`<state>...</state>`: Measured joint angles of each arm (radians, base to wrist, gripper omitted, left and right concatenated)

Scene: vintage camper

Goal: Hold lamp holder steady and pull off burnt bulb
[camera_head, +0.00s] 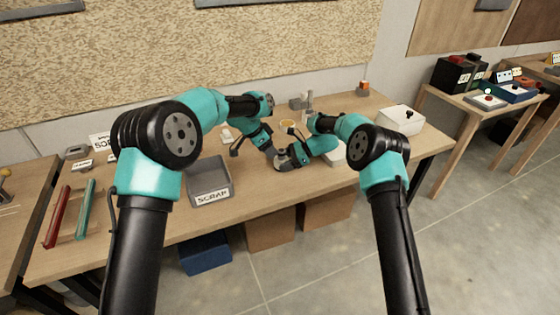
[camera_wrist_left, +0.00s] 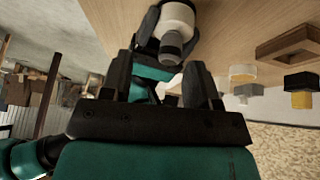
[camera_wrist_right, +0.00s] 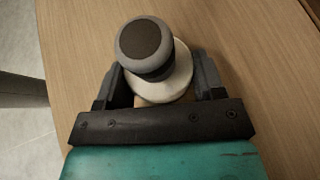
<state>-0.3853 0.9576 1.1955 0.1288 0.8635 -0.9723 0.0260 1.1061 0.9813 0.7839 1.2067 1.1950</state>
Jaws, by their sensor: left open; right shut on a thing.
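The lamp holder (camera_wrist_right: 180,82) is a cream-white round piece, with the burnt bulb (camera_wrist_right: 140,42), dark grey and round-topped, on it. My right gripper (camera_wrist_right: 160,82) is shut on the lamp holder, a finger on each side. In the left wrist view the white holder (camera_wrist_left: 180,18) and the grey bulb end (camera_wrist_left: 171,46) are just beyond the fingertips of my left gripper (camera_wrist_left: 161,76). This gripper is open and empty, its fingers apart. In the head view both grippers meet over the middle of the workbench, where the holder (camera_head: 281,159) is small and partly hidden.
A grey bin labelled SCRAP (camera_head: 210,184) stands on the workbench (camera_head: 150,215), left of the grippers. A white box (camera_head: 402,120) stands at the right end. Red and green bars (camera_head: 58,215) lie at the left. The bench front between the bin and the grippers looks clear.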

